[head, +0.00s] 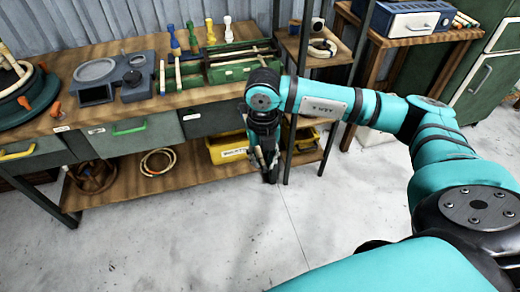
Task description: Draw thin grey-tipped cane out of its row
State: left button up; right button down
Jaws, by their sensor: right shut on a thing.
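Several pale canes (240,53) lie lengthwise in a green tray (228,73) on the workbench. At this size I cannot tell which cane is thin with a grey tip. My right gripper (265,172) points down in front of the bench's front edge, below and right of the tray. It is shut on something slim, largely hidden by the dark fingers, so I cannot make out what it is. My left gripper is out of view.
A yellow bin (228,149) sits on the lower shelf behind my right gripper. Grey fixtures (96,70) and upright coloured-handled tools (174,40) stand on the bench. A blue box (415,18) stands on the right table. The concrete floor (200,235) in front is clear.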

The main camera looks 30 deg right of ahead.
jog(key=s+a, duration=0.3)
jog(key=s, duration=0.8)
dwell(0.5)
jog(key=shift+r, duration=0.1)
notch_tip(320, 180, up, 7)
jog(key=p, duration=0.4)
dwell(0.5)
